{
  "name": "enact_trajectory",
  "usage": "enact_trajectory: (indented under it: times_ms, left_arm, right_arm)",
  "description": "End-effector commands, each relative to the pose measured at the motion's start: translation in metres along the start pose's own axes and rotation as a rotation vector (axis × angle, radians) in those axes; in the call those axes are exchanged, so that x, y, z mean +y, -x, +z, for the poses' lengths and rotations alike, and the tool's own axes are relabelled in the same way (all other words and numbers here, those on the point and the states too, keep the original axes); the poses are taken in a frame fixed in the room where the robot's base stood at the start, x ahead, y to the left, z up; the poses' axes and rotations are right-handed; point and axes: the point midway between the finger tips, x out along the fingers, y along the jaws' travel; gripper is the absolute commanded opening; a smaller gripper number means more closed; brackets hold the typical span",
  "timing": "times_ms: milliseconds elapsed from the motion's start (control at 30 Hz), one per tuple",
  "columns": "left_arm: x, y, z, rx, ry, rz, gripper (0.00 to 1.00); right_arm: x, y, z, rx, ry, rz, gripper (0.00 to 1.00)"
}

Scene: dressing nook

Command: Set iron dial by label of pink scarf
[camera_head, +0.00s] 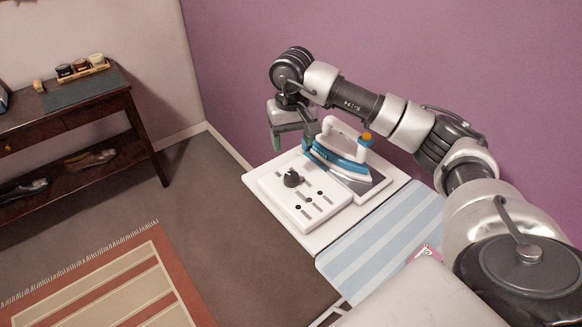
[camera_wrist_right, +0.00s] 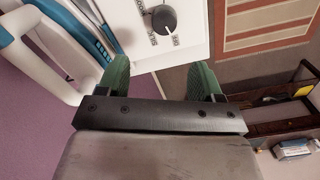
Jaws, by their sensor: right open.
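A white control panel (camera_head: 317,213) with a round black dial (camera_head: 292,178) lies at the far end of the ironing board.
The striped blue board cover (camera_head: 380,240) lies nearer than the panel. A dark wooden console table (camera_head: 62,118) with jars and shoes stands at the left. A striped rug (camera_head: 118,285) lies on the floor. The purple wall is close behind my right arm.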

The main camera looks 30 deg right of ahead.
Motion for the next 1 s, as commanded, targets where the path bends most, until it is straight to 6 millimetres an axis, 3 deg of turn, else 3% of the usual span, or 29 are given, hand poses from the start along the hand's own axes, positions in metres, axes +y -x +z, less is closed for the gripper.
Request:
enact_trajectory:
  times_ms: [67,300,367,467,700,1000]
  left_arm:
    - [-0.004,0.003,0.003,-0.005,-0.002,-0.004,0.99]
    - [-0.012,0.016,0.050,-0.078,-0.009,-0.014,0.99]
    - [-0.011,0.018,0.054,-0.084,-0.009,-0.013,0.99]
    - [-0.010,0.020,0.049,-0.077,-0.008,-0.012,0.99]
    - [-0.003,0.020,0.015,-0.024,-0.001,-0.003,0.99]
    - [-0.001,0.020,0.022,-0.035,-0.001,-0.001,0.99]
  right_arm:
    - [0.000,-0.007,0.001,-0.003,0.001,0.002,0.66]
    - [0.000,-0.050,0.002,-0.007,0.001,0.000,0.66]
    - [-0.001,-0.061,0.002,-0.007,0.000,-0.001,0.66]
    - [-0.001,-0.078,0.002,-0.006,0.000,-0.002,0.66]
    - [-0.002,-0.101,0.001,-0.003,0.001,-0.004,0.66]
    - [-0.002,-0.104,0.001,-0.001,0.001,-0.004,0.66]
